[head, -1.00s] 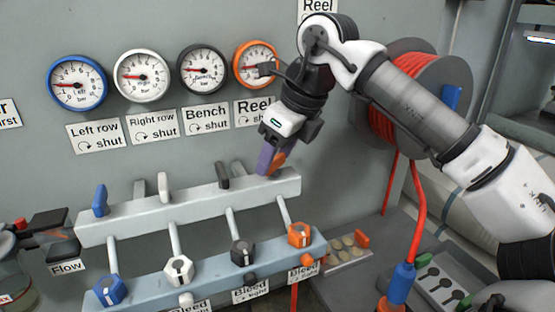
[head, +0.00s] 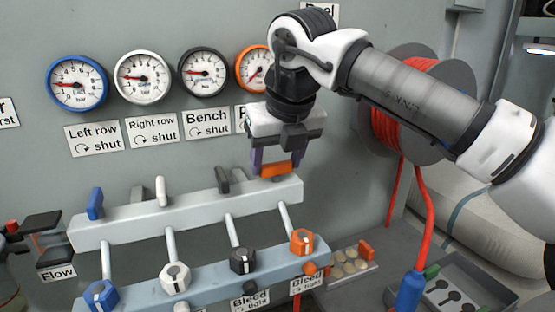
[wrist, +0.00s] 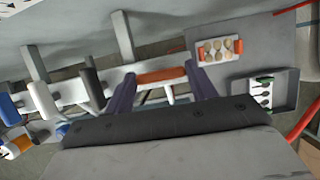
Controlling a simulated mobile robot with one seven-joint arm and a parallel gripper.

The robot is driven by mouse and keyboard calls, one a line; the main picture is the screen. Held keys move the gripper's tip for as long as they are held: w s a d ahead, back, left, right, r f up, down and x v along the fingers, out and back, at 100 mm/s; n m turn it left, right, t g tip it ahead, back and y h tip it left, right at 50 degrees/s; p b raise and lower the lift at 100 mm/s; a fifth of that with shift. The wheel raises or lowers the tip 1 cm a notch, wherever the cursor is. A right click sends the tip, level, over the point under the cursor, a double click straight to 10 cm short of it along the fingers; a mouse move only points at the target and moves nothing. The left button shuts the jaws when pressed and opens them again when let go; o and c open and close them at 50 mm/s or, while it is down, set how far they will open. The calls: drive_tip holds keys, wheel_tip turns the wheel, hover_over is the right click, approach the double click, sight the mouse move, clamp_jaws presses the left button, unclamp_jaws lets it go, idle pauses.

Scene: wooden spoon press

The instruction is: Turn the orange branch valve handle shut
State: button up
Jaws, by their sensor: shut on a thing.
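The orange branch valve handle (head: 275,171) is at the right end of the upper pale manifold bar (head: 150,222). It lies roughly along the bar, while the blue, white and black handles stand across it. My gripper (head: 278,164) points down with its purple fingers on either end of the orange handle, shut on it. In the wrist view the handle (wrist: 162,75) spans between the two fingers (wrist: 161,90). The orange-rimmed gauge (head: 251,68) above is partly hidden by my arm, its needle pointing to the lower left.
The blue (head: 95,203), white (head: 161,190) and black (head: 222,180) handles stand left on the same bar. Coloured bleed knobs, including an orange one (head: 301,241), sit on the lower bar. A red hose reel (head: 385,125) hangs behind my arm; its hose drops at the right.

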idle(0.4)
drive_tip(key=o, duration=1)
